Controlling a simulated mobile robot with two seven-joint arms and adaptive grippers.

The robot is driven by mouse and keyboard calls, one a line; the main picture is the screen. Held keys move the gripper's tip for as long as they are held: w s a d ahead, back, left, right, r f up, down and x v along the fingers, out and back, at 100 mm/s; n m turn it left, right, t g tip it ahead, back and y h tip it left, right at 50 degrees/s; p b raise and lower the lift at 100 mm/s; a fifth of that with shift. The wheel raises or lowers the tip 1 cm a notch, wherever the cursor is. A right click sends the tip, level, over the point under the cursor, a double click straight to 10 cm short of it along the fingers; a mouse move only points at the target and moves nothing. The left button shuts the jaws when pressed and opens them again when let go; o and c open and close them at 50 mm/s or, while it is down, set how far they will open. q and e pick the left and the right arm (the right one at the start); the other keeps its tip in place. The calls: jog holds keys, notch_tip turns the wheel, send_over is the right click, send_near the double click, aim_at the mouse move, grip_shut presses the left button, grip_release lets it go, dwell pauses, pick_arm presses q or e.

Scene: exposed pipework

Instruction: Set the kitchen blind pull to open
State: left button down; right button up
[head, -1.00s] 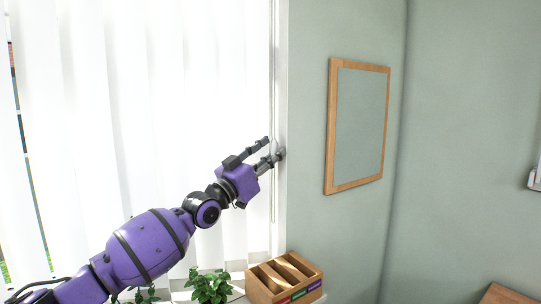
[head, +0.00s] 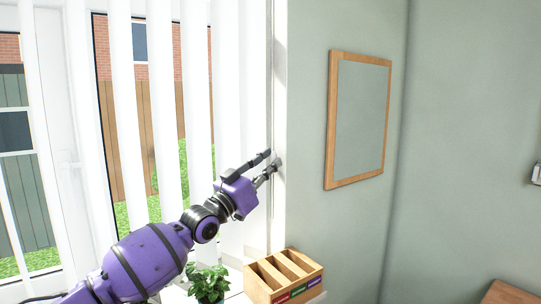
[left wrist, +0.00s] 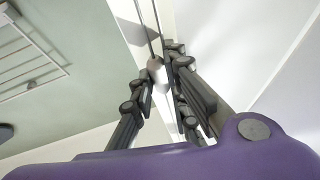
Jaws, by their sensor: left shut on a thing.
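The blind pull (left wrist: 155,68) is a small grey piece on thin cords, seen in the left wrist view between my fingertips. My left gripper (head: 268,163) is shut on it at the right edge of the window; the gripper also shows in the left wrist view (left wrist: 161,72). In the head view the fingers partly hide the pull. The white vertical blind slats (head: 165,110) stand turned, with wide gaps that show a garden and a fence. My right gripper is out of view.
A wooden box with slots (head: 285,277) and a green plant (head: 208,284) stand below my left gripper. A wood-framed mirror (head: 358,120) hangs on the green wall to the right. The wall between the window and the mirror is clear.

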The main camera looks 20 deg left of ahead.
pick_arm(q)
notch_tip(320, 180, down, 2)
jog(key=shift+f, duration=0.1)
jog(key=c, duration=1.7)
grip_release()
jog(key=shift+c, duration=0.2)
jog(key=v, duration=1.2)
jog(key=shift+s, duration=0.1)
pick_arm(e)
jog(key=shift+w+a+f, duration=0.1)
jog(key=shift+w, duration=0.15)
